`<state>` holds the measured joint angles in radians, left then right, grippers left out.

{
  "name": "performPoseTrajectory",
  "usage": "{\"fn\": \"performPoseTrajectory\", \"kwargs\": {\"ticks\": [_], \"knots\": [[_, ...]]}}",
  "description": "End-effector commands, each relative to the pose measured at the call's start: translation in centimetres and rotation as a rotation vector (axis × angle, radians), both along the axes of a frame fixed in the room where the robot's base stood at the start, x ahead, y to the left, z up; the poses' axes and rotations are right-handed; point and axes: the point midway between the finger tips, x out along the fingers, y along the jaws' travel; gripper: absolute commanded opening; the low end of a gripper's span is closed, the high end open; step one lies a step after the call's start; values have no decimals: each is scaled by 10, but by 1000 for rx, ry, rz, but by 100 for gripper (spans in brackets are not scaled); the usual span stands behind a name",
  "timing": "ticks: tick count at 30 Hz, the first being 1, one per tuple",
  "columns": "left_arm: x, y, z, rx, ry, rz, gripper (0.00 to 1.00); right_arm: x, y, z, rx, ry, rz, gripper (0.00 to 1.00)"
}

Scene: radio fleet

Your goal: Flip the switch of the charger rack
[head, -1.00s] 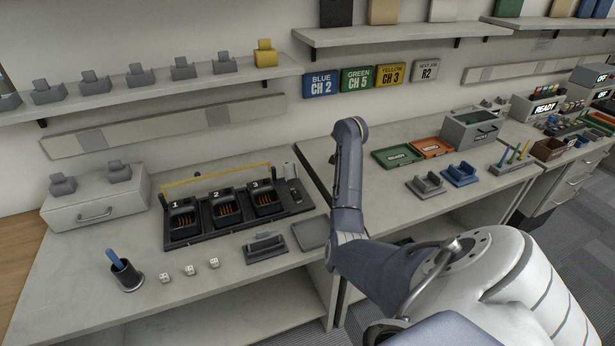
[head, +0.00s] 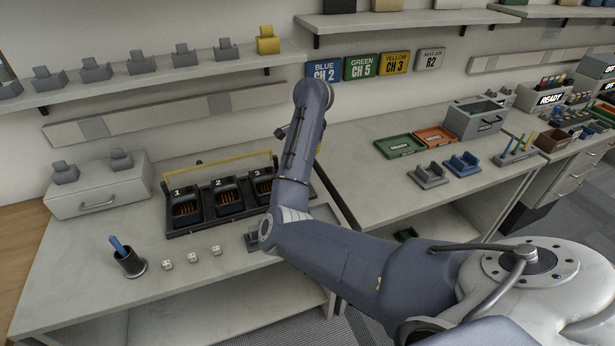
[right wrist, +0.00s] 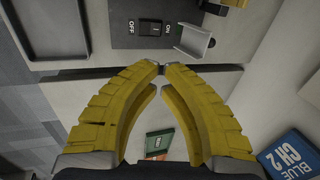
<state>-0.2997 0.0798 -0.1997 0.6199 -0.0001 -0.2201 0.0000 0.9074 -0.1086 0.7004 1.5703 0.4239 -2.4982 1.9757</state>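The charger rack (head: 215,222) is a dark base on the left table with three numbered slots and a yellow bar behind them. My right arm covers its right end in the head view. In the right wrist view, the rack's end panel (right wrist: 125,32) carries a black rocker switch (right wrist: 151,28) between the labels OFF and ON. I cannot tell which way the rocker is pressed. My right gripper (right wrist: 160,69) has yellow fingers with their tips together, empty. In that picture the tips are just below the switch, apart from it. My left gripper is not in view.
A metal bracket (right wrist: 195,42) stands beside the switch. A grey tray (right wrist: 45,50) lies near it. A cup (head: 130,265) with a blue tool and several white cubes (head: 192,258) are in front of the rack. Green (head: 399,146) and orange trays (head: 434,136) lie on the right table.

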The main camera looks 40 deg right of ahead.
Motion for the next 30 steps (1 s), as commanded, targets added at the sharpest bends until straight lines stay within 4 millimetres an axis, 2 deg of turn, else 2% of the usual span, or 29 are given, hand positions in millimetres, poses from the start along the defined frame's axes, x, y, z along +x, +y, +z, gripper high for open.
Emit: {"fn": "performPoseTrajectory", "kwargs": {"ticks": [6, 19, 23, 30], "knots": [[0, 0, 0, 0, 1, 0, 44, -1, 9, 5, 10, 13, -8, 0], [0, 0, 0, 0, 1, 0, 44, 0, 8, 1, 8, 16, -8, 0], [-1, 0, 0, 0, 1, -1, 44, 2, 6, -12, 6, 18, -7, 0], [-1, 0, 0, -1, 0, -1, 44, 12, 3, -52, 5, 21, -6, 0]]}}
